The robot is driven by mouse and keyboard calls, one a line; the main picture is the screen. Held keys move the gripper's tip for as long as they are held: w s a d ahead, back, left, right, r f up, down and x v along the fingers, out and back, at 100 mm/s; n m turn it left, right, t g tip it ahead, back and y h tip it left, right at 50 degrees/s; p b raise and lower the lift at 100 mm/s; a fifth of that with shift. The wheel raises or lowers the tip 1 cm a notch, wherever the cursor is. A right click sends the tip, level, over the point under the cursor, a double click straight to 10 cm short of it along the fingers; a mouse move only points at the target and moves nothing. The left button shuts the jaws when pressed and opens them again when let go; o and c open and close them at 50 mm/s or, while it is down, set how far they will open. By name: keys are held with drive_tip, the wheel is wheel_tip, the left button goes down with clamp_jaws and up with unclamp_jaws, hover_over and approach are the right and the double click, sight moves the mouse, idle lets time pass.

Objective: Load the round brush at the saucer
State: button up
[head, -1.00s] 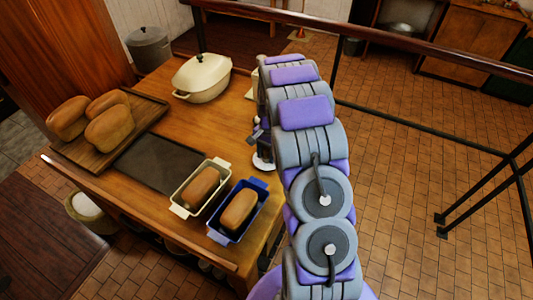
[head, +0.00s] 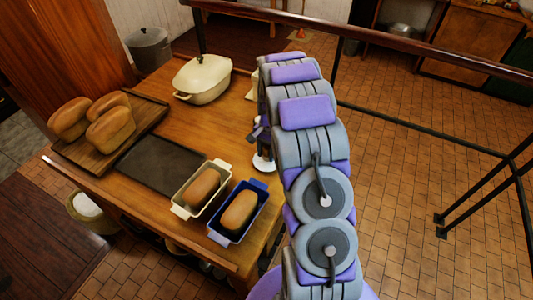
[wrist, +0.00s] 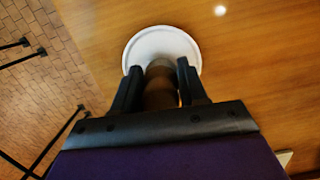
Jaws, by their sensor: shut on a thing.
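The white round saucer (wrist: 147,44) lies on the wooden table in the wrist view. It also shows in the head view (head: 262,165), partly hidden by my arm. My gripper (wrist: 160,82) is shut on the round brush (wrist: 159,92), a thick brown piece between its fingers. The brush's paler end overlaps the near part of the saucer in the picture. I cannot tell whether it touches the saucer. In the head view my gripper (head: 261,136) is mostly hidden behind my arm, above the saucer.
Two loaf pans with bread, one cream (head: 179,211) and one blue (head: 217,239), stand on the table's near side. A dark tray (head: 162,164), a board of loaves (head: 70,151) and a cream lidded pot (head: 203,91) are farther left. A dark railing (head: 420,137) runs at right.

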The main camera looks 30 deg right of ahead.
sight(266, 148)
drive_tip(key=shift+r+p, duration=1.1)
drive_tip(key=shift+r, duration=1.55)
